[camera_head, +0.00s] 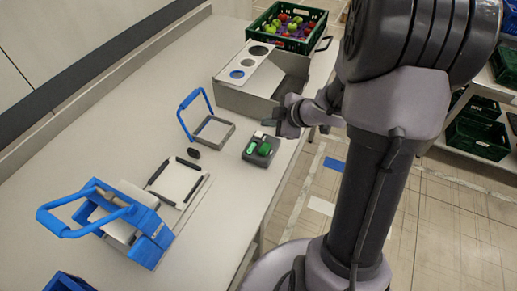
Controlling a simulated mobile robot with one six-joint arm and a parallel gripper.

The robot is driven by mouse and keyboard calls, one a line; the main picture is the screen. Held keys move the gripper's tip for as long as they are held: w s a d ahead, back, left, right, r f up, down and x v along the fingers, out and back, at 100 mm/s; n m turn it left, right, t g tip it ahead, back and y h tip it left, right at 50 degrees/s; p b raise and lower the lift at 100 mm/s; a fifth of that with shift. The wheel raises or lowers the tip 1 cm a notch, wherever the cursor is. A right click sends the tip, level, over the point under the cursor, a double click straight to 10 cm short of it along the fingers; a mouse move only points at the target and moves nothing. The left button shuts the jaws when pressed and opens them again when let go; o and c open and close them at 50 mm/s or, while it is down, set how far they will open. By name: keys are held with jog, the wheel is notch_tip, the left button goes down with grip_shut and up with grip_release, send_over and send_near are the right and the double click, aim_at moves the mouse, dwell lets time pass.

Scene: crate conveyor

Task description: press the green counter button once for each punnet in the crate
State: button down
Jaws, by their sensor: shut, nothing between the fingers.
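The green counter button (265,149) sits on a small dark box (254,157) near the table's right edge. A small white part is beside it on the same box. My gripper (268,123) is shut and empty, a little above and beyond the button; I cannot tell the exact gap. A dark green crate (322,45) stands at the far end of the table. It holds red and green round produce; separate punnets are too small to tell apart and count.
A grey box with a sloped, holed lid (250,65) stands before the crate. A blue-handled frame (208,128), a white plate with black bars (178,184) and a blue-handled device (125,215) stand on the table (200,240). Green crates (478,135) fill a shelf at right.

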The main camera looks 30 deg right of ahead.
aim_at(267, 150)
jog(key=shift+a, duration=0.1)
jog(key=shift+f, duration=0.1)
notch_tip(267, 150, down, 8)
jog(key=b, duration=0.9)
jog(key=shift+f, duration=0.35)
dwell(1.4)
jog(key=shift+f, duration=0.4)
